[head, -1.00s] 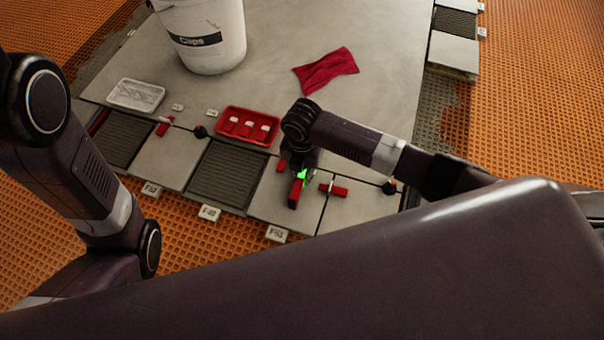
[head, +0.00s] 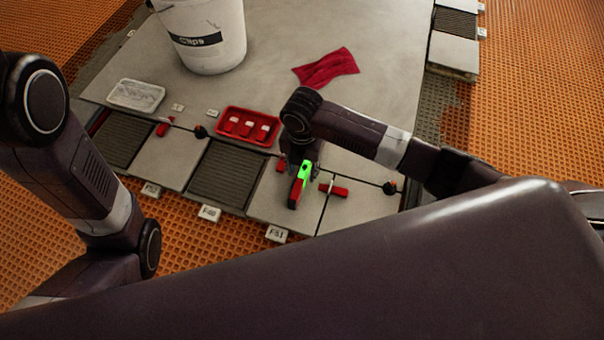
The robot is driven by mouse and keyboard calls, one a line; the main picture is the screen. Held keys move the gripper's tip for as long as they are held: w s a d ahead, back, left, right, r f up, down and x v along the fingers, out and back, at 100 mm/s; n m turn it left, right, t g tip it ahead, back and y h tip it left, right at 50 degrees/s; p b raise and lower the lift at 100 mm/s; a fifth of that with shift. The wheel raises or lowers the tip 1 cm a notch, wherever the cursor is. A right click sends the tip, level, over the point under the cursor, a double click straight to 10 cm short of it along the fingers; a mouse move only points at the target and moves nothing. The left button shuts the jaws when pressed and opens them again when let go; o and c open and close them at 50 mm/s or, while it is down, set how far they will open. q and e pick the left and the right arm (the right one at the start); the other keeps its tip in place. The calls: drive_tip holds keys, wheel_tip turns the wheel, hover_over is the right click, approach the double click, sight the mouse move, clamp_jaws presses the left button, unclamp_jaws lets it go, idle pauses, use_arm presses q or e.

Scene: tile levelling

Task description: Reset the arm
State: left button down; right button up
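My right gripper (head: 304,169) hangs over the front row of tiles, below its dark wrist. Its dark fingers appear spread to either side of a red and green tool (head: 294,194) that rests on the tile by a joint. The green part of the tool shows between the fingers; I cannot tell whether they touch it. My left arm (head: 85,180) stands at the left edge, and its gripper is out of view.
Red clips (head: 340,191) and dark knobs (head: 389,188) sit along the joints. A red tray (head: 267,139) with several red pieces, a white tray (head: 135,95), a "Caps" bucket (head: 206,55) and a red cloth (head: 327,68) lie behind. Orange matting (head: 160,244) surrounds the tiles.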

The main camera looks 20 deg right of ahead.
wheel_tip(320, 180, up, 9)
drive_tip(key=shift+f, duration=0.2)
